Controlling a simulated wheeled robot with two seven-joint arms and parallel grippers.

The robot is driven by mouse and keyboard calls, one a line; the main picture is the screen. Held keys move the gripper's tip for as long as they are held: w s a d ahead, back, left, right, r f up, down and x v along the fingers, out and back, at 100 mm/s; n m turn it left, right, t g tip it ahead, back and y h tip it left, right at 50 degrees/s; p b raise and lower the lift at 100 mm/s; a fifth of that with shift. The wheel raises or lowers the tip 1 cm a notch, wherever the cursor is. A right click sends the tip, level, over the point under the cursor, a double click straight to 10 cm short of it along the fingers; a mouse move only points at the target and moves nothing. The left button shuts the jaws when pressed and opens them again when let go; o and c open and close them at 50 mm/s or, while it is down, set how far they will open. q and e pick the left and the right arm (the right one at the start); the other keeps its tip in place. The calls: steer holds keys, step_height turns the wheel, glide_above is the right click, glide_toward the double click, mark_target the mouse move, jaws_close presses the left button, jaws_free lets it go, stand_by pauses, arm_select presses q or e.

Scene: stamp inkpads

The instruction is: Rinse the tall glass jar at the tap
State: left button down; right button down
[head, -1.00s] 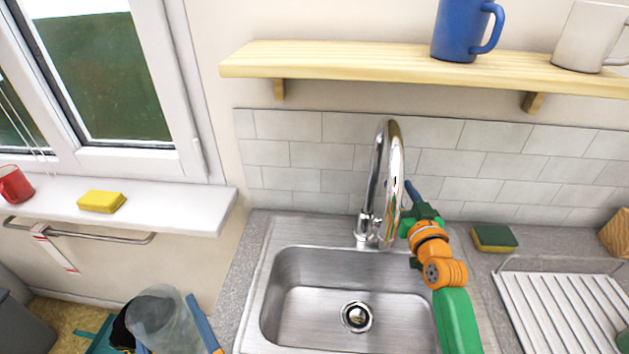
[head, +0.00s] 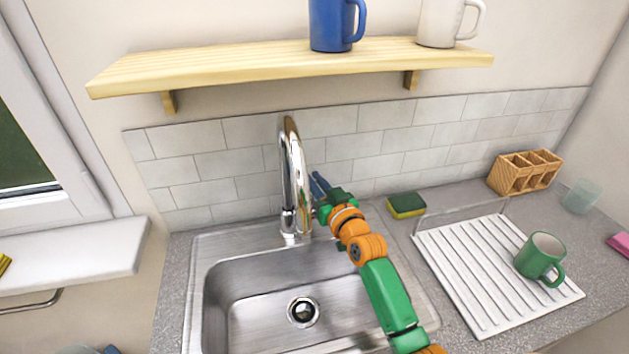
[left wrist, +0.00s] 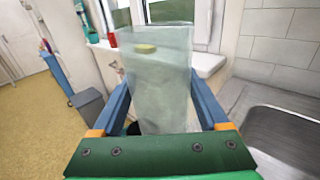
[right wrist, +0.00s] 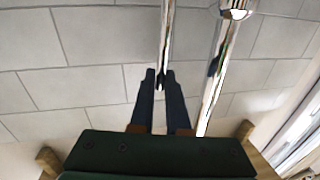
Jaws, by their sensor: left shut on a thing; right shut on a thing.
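The tall glass jar (left wrist: 160,95) is clear and slightly greenish, and stands between the blue fingers of my left gripper (left wrist: 160,85), which is shut on it. In the head view only a sliver of it shows at the bottom left edge. The chrome tap (head: 290,185) rises at the back of the sink (head: 250,270). My right gripper (head: 318,184) is just right of the tap. In the right wrist view, its dark fingertips (right wrist: 160,76) are shut on a thin chrome rod, seemingly the tap lever (right wrist: 166,35). I see no water running.
A wooden shelf (head: 240,67) with a blue mug (head: 332,25) and a white mug (head: 438,22) hangs above. Right of the sink are a sponge (head: 406,206), a white drainer (head: 470,270) with a green mug (head: 540,257), a wooden caddy (head: 520,173) and a short glass (head: 580,197).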

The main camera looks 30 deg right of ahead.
stand_by(0.8)
arm_select(q)
step_height(320, 180, down, 3)
steer(key=b, duration=0.3)
arm_select(e)
steer(key=shift+s+a+f+t, duration=0.15)
steer(key=shift+s+f+t, duration=0.35)
steer(key=shift+t, duration=0.1)
arm_select(q)
steer(key=shift+f, duration=0.1)
arm_select(e)
steer(key=shift+s+r, duration=0.15)
steer(key=shift+r, duration=0.3)
steer(key=c, duration=0.9)
jaws_free()
arm_select(q)
steer(key=shift+f+b, duration=0.5)
steer(key=shift+b, duration=0.1)
arm_select(e)
steer(key=s+f, duration=0.1)
steer(key=s, duration=1.1)
steer(key=shift+a+f, duration=0.25)
steer(key=shift+a, duration=0.1)
steer(key=shift+w, duration=0.1)
